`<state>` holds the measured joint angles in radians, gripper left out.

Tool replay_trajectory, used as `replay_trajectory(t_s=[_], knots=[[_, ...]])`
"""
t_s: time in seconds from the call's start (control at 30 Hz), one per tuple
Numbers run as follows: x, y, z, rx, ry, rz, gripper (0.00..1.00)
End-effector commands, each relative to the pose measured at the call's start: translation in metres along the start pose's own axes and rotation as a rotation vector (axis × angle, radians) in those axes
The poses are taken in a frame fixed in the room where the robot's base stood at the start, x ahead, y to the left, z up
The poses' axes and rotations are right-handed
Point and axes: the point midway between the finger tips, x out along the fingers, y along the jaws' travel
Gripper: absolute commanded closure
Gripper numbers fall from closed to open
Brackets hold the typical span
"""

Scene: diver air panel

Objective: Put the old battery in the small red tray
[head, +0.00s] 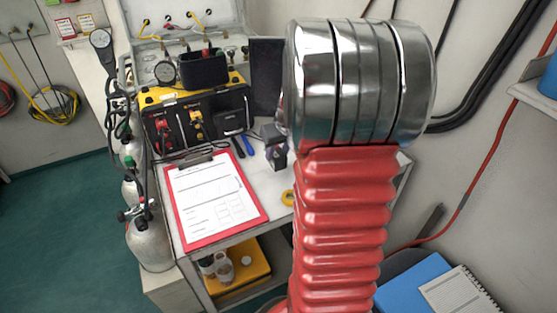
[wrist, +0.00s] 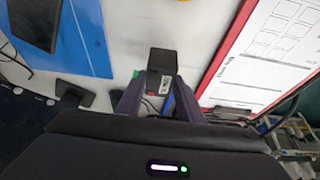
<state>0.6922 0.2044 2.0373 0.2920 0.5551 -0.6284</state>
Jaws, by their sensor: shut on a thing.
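A black block-shaped battery (wrist: 162,60) with a small red and white label is between the two fingers of my gripper (wrist: 158,92) in the wrist view. The gripper is shut on it. In the head view my gripper (head: 275,146) is over the white table, right of the clipboard, with the dark battery (head: 279,160) at its tips. I cannot tell from these views how far the battery is above the table. I cannot make out the small red tray in either view; my red arm hides part of the table.
A red clipboard (head: 176,206) with a white form lies on the table. A yellow and black air panel (head: 190,118) stands behind it. A yellow tape roll (head: 288,197) lies near my arm. A blue mat (wrist: 88,45) with a dark tablet shows in the wrist view.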

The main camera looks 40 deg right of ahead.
Motion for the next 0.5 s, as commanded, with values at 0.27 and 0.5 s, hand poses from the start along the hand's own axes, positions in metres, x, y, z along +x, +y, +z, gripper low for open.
replay_trajectory(t_s=[0.27,0.5], knots=[[0.002,0.000,0.001,0.001,0.000,0.000,1.00],[0.028,0.000,0.012,0.001,-0.002,-0.001,1.00]])
